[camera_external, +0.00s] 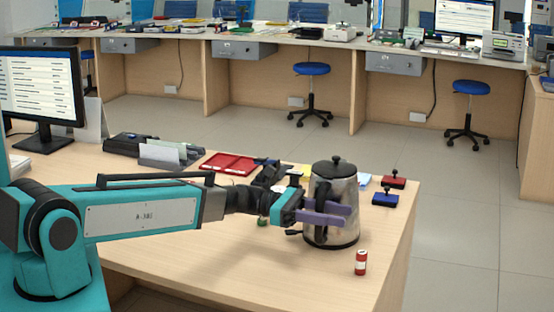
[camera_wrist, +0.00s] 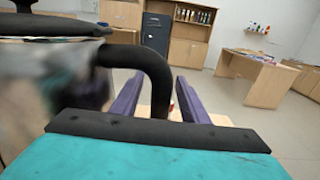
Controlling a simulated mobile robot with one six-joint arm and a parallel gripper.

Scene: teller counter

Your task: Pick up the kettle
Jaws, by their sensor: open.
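The kettle (camera_external: 333,211) is silver with a black lid, handle and base. It stands upright on the wooden counter near its right end. My gripper (camera_external: 348,215) is open at the kettle, its purple fingers level with the black handle (camera_external: 321,195). In the wrist view the kettle's body (camera_wrist: 50,85) fills the left side. The handle (camera_wrist: 155,70) curves down between the two fingers of my gripper (camera_wrist: 160,97). The handle's lower part is hidden behind the gripper's black edge. I cannot tell whether either finger touches it.
A small red can (camera_external: 361,262) stands on the counter (camera_external: 270,270) in front of the kettle. Red and blue stamps (camera_external: 385,199) lie to the right behind it. A red tray (camera_external: 229,164) and a monitor (camera_external: 42,90) are further left. The counter's right edge is close.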

